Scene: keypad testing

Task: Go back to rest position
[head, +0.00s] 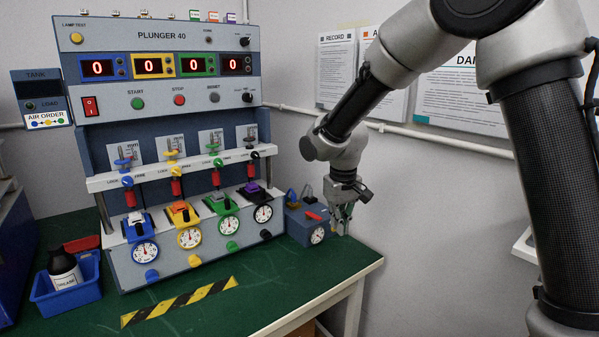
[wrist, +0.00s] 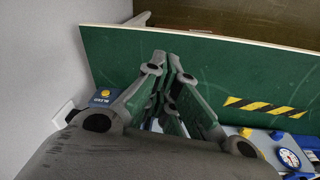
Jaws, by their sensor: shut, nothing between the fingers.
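My gripper (head: 342,224) is shut and empty, pointing down at the right end of the green bench (head: 335,267). In the head view it is just right of a small blue-grey box (head: 303,232) with a gauge and a red lever. I cannot tell whether the gripper touches the bench. In the wrist view the finger tips (wrist: 171,66) meet in front of the green bench top. The keypad test machine, marked PLUNGER 40 (head: 165,150), stands to the left, with several displays showing 0.
A blue bin (head: 62,290) with a dark bottle sits at the bench's left. A yellow-black striped strip (head: 180,302) lies at the front. Notices (head: 456,95) and a pale pipe (head: 440,134) are on the wall behind my arm. The bench's front right is clear.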

